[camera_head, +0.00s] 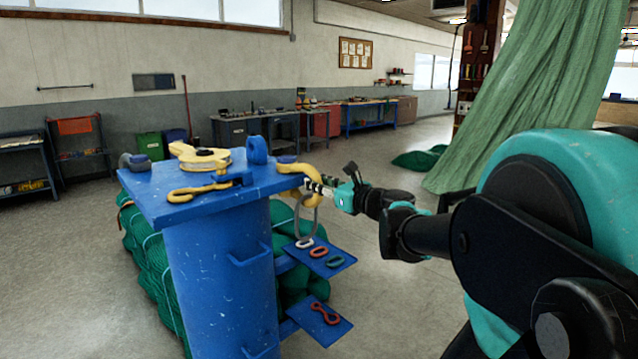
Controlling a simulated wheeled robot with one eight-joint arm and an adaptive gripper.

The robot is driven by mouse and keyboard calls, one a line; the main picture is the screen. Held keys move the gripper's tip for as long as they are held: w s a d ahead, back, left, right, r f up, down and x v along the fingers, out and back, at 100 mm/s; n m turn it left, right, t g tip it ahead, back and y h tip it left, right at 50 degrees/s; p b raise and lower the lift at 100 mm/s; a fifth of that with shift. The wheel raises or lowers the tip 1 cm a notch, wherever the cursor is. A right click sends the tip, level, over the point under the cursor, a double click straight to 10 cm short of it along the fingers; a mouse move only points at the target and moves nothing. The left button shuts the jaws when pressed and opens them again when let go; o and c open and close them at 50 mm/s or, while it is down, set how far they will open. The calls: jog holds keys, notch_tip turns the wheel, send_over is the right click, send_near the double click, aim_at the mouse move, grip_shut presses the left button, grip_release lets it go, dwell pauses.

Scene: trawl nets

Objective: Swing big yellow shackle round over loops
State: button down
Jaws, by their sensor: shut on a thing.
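A big yellow shackle (299,169) sits at the right edge of the blue stand's top plate (150,200). Its curved part reaches out past the edge. My gripper (312,186) comes in from the right and is shut on the shackle's outer side; the fingertips are small here and partly hidden. A grey loop (296,222) hangs below the shackle, beside the blue drum. A white link (304,243) is at the loop's lower end. I cannot tell whether the loop passes through the shackle.
A blue shelf below holds a red link (319,252) and a green link (335,262). A lower shelf holds a red piece (325,313). A yellow hook (198,192) and yellow block (200,156) lie on top. Green netting (548,90) hangs at right. Floor behind is open.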

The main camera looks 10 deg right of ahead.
jog(key=shift+s+a, duration=0.1)
jog(key=shift+a, duration=0.05)
jog(key=c, duration=1.3)
grip_release()
jog(key=v, duration=1.2)
jog(key=shift+f, duration=0.1)
